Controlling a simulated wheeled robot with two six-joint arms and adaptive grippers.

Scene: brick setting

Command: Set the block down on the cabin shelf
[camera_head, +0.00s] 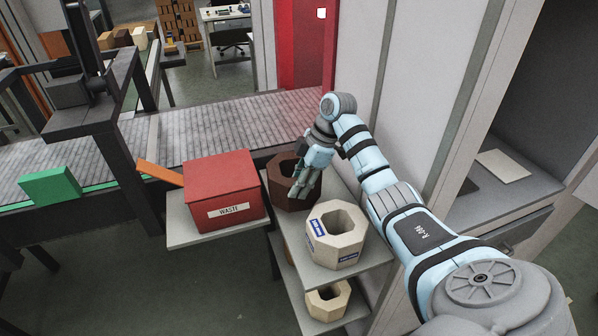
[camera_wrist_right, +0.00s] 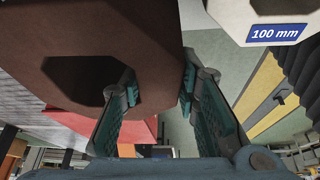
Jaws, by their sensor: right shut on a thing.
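A dark brown octagonal block with a wide hole (camera_head: 284,188) is at the back of a grey shelf unit (camera_head: 305,262), beside the red waste box. My right gripper (camera_head: 306,186) is shut on the block's wall. In the right wrist view the gripper (camera_wrist_right: 158,84) has one finger in the hole and the other outside the brown block (camera_wrist_right: 110,28). I cannot tell whether the block touches the shelf under it. Another grey shelf (camera_head: 515,195), inside the opening at the right, carries a pale flat sheet. My left gripper is out of view.
A cream octagonal block (camera_head: 349,249) stands in front on the shelf unit, with another (camera_head: 327,301) on a lower level. The red waste box (camera_head: 222,172) is left of the brown block. A green block (camera_head: 50,186) is by the roller conveyor (camera_head: 215,125). A pale wall panel (camera_head: 400,90) rises behind my right arm.

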